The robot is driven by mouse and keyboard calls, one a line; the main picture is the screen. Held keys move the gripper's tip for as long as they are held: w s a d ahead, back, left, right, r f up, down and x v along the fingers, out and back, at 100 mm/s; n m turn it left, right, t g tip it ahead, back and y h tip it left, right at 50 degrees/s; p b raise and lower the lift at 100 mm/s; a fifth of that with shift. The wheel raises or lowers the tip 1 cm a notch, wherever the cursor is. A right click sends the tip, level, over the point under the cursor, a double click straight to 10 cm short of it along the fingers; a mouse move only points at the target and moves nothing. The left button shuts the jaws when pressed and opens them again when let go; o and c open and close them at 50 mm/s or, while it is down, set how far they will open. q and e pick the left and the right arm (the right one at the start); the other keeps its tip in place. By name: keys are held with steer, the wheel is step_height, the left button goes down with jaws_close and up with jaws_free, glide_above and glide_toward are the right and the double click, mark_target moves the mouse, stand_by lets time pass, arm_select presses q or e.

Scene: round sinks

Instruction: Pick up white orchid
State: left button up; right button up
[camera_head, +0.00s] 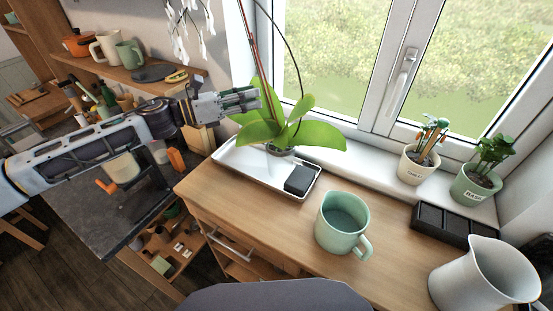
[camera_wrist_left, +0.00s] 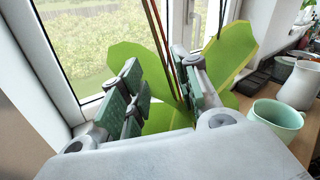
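The white orchid stands at the window on a white tray (camera_head: 231,157). It has broad green leaves (camera_head: 313,134), thin stems and white flowers (camera_head: 185,30) hanging at the upper left. Only the top of its pot shows, under the leaves. My left gripper (camera_head: 248,100) reaches in from the left at the height of the leaves, by the stems. In the left wrist view, my left gripper (camera_wrist_left: 162,85) has its fingers apart. The orchid's stems (camera_wrist_left: 160,42) rise between or just beyond them, with leaves (camera_wrist_left: 233,52) behind. I cannot tell whether anything touches. My right gripper is out of view.
A black block (camera_head: 299,179) lies on the tray. A green pitcher (camera_head: 342,222) and a white pitcher (camera_head: 484,275) stand on the wooden counter (camera_head: 270,230). Two small potted plants (camera_head: 418,162) (camera_head: 476,184) stand by the window, near a black organizer (camera_head: 453,224).

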mark_target(265, 92)
arm_select(q)
steer(key=d, duration=0.2)
steer(key=d+r+p, duration=0.1)
steer(key=shift+w, duration=0.35)
steer(key=shift+x, duration=0.8)
steer(key=shift+w+f, duration=0.1)
steer(key=shift+d, duration=0.1)
jaws_close()
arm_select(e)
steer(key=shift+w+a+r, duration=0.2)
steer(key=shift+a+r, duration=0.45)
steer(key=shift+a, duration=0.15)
